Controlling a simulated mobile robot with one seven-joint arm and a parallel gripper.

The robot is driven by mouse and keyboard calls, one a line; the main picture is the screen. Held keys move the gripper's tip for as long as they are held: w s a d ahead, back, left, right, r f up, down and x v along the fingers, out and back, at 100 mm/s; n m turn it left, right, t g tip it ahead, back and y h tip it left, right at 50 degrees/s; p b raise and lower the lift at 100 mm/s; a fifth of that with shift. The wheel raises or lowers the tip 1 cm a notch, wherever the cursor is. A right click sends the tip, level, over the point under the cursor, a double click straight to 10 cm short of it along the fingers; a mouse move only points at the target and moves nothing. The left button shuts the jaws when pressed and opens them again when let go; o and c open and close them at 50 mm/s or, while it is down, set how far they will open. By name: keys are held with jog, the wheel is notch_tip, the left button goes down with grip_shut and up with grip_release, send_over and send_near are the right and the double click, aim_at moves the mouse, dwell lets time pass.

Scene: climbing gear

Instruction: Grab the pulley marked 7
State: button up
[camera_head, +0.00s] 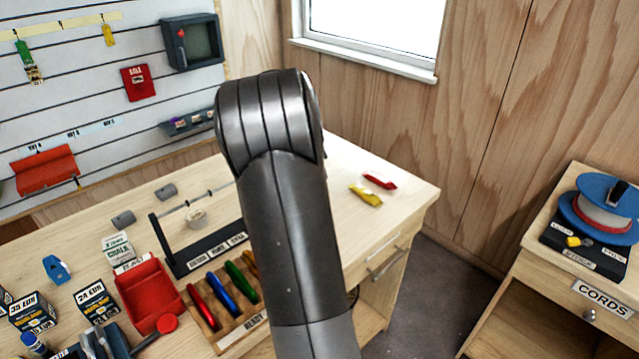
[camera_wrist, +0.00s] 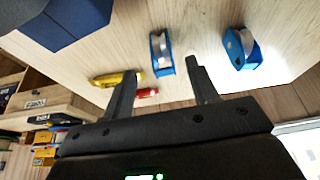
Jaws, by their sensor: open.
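In the wrist view, two blue pulleys with pale metal wheels lie on the light wood tabletop. One blue pulley (camera_wrist: 155,62) appears between my fingertips in the picture, beyond them. The other blue pulley (camera_wrist: 231,50) is to the right of the fingers. I cannot read a 7 on either. My gripper (camera_wrist: 160,69) is open, with nothing between its fingers. In the head view my arm hides the gripper and these two pulleys. Another small blue object that looks like a pulley (camera_head: 57,270) lies at the left of the bench.
A yellow item (camera_head: 365,195) and a red item (camera_head: 379,180) lie on the bench's right part. A wooden rack (camera_head: 245,325) of coloured carabiners, a red bin (camera_head: 150,292) and boxes stand left of my arm. A cord spool (camera_head: 603,212) sits on the right cabinet.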

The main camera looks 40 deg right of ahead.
jog(key=x, duration=0.6)
jog(key=shift+w+d+f, duration=0.15)
jog(key=shift+d+f, duration=0.05)
jog(key=shift+d, duration=0.2)
jog(key=c, duration=1.1)
